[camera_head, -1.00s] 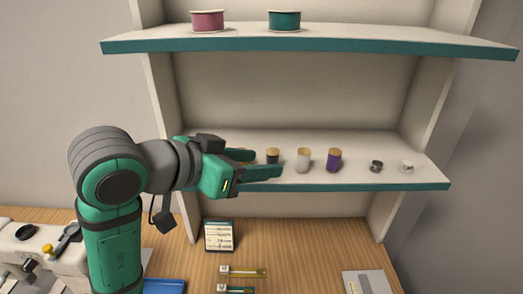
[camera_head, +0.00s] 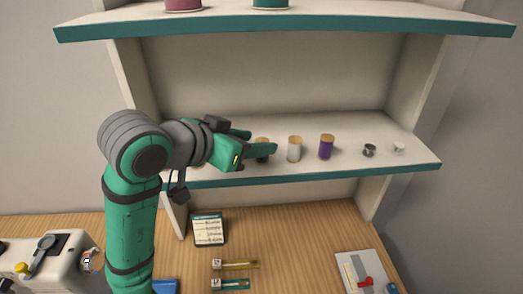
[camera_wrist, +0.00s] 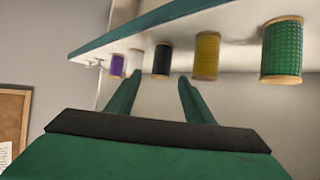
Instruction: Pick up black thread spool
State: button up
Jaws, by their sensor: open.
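The black thread spool (camera_wrist: 162,62) stands upright on the middle shelf. In the wrist view it appears between the two open fingers of my gripper (camera_wrist: 160,80). In the head view my gripper (camera_head: 263,141) reaches in from the left at shelf height, and its near finger hides much of the black spool; the wooden top (camera_head: 262,140) shows between the fingers. I cannot tell whether either finger touches it. The jaws hold nothing visibly.
A white spool (camera_head: 294,149) and a purple spool (camera_head: 326,146) stand just right. Yellow (camera_wrist: 206,55) and green (camera_wrist: 283,50) spools stand on the other side. Two small metal bobbins (camera_head: 369,150) sit further right. The upper shelf (camera_head: 300,28) overhangs.

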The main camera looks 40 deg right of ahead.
aim_at(262, 141)
jog(key=shift+x, duration=1.85)
jog(key=shift+w, duration=0.15)
jog(key=c, duration=1.1)
